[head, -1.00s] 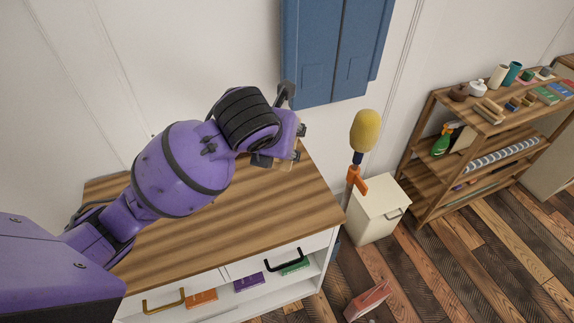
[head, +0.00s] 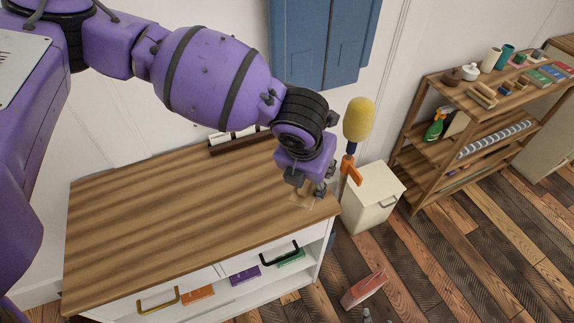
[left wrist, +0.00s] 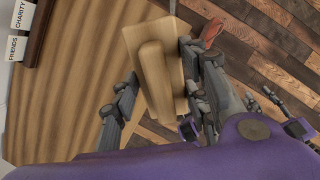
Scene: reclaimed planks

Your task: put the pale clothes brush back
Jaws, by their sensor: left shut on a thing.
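The pale clothes brush (left wrist: 155,65) is a light wooden block with a raised grip, between the fingers of my left gripper (left wrist: 160,95) in the left wrist view. In the head view my left gripper (head: 310,188) points down over the right front corner of the dresser top (head: 150,210). The brush shows there only as a small pale patch (head: 303,201) under the fingers; I cannot tell whether it touches the wood. Grey tips at the bottom edge of the head view look like my right gripper (head: 377,318); its opening is unclear.
A dark holder with white cards (head: 238,140) stands at the back of the dresser; cards read FRIENDS and CHARITY. A yellow-headed duster (head: 358,120) stands beside a cream bin (head: 370,200). A wooden shelf (head: 465,135) is at right. A pink object (head: 364,288) lies on the floor. The dresser's left is clear.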

